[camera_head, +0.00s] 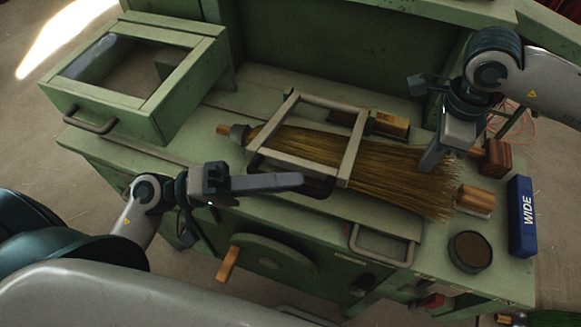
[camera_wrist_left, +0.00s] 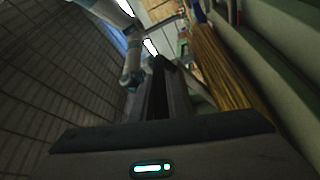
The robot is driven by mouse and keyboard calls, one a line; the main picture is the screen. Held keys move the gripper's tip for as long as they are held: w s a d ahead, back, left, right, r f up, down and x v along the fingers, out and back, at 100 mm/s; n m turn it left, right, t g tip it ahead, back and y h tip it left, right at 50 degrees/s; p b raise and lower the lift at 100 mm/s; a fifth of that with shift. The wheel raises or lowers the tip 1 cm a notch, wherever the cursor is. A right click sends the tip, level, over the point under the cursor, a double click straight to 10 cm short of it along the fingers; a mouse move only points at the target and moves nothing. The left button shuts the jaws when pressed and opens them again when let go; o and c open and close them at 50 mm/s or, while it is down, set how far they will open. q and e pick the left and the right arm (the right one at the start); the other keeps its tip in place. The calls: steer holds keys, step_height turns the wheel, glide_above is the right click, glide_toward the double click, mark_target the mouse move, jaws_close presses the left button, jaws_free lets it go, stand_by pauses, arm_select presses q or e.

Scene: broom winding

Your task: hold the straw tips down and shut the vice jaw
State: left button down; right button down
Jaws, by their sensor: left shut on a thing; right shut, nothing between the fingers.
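The broom's straw (camera_head: 400,180) lies across the green bench, with its bound end at the left and loose tips at the right. The vice jaw, a pale frame (camera_head: 352,148), lies over the straw. Its dark front handle (camera_head: 322,191) is partly hidden by my left gripper (camera_head: 298,181), which is shut on that handle. In the left wrist view the left fingers (camera_wrist_left: 166,85) are close together, with straw (camera_wrist_left: 225,65) to their right. My right gripper (camera_head: 430,162) is shut and empty, pointing down at the straw near the tips; contact is hard to tell.
A blue box marked WIDE (camera_head: 521,217), a round dark tin (camera_head: 470,252) and a wooden block (camera_head: 475,199) stand at the bench's right end. A green glass-topped case (camera_head: 140,75) stands at the back left. A wooden crank handle (camera_head: 228,264) sticks out in front.

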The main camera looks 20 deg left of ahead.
arm_select(q)
steer(key=shift+s+f, duration=0.25)
steer(key=shift+f, duration=0.4)
steer(key=shift+s+f, duration=0.2)
steer(key=shift+f, duration=0.45)
steer(key=shift+r, duration=0.1)
steer(key=c, duration=1.7)
jaws_free()
steer(key=shift+r, duration=0.1)
steer(key=shift+w, duration=0.1)
steer(key=shift+r, duration=0.15)
steer(key=v, duration=1.2)
